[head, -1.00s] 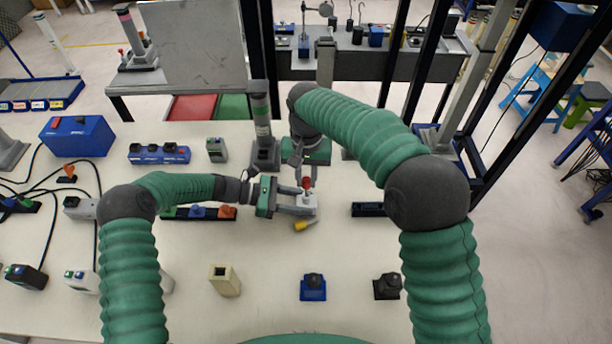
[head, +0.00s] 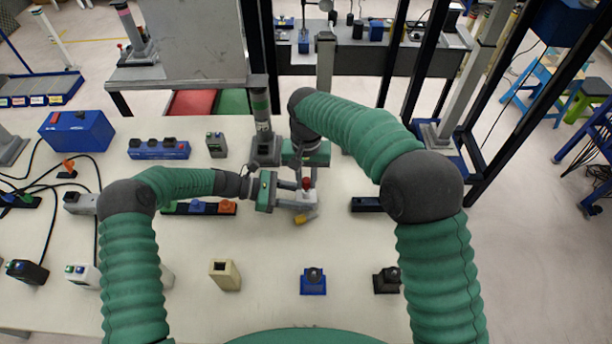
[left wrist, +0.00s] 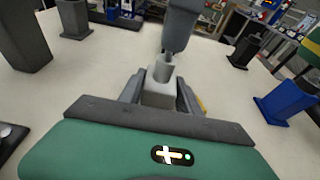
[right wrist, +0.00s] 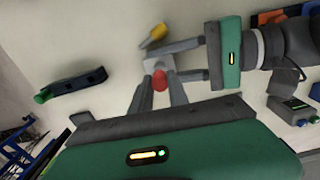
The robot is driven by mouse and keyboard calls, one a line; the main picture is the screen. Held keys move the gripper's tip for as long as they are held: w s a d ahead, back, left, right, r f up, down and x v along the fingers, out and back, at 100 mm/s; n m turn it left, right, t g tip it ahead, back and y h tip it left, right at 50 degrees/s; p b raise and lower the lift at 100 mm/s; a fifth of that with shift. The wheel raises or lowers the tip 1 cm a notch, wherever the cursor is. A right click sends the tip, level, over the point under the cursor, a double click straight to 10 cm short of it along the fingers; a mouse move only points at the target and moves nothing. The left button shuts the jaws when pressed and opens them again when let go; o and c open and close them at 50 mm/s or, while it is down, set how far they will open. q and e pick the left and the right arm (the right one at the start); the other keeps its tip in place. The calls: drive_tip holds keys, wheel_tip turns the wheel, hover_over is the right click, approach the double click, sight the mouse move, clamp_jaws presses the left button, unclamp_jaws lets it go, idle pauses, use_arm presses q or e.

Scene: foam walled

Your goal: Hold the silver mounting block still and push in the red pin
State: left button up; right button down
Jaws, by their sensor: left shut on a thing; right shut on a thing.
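The silver mounting block (head: 307,199) stands on the table in the middle of the head view; it also shows in the left wrist view (left wrist: 160,88). My left gripper (head: 300,199) is shut on the block from the left side. The red pin (head: 307,183) is upright above the block, and shows as a red round end in the right wrist view (right wrist: 159,82). My right gripper (head: 306,178) is shut on the pin from behind and above. In the left wrist view my right gripper's fingers hide the pin; how deep it sits cannot be told.
A small yellow piece (head: 303,217) lies close in front of the block. A multi-coloured socket strip (head: 198,208) lies under my left arm, and a dark strip (head: 367,205) to the right. A grey post (head: 265,140) stands behind. The table front holds a beige block (head: 225,275).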

sight(306, 179)
drive_tip(key=shift+f, duration=0.4)
drive_tip(key=c, duration=1.2)
unclamp_jaws()
wheel_tip(306, 179, up, 12)
drive_tip(key=shift+f, duration=0.1)
use_arm(q)
drive_tip(key=o, duration=1.1)
drive_tip(key=shift+c, duration=0.2)
use_arm(e)
drive_tip(key=shift+w, duration=0.1)
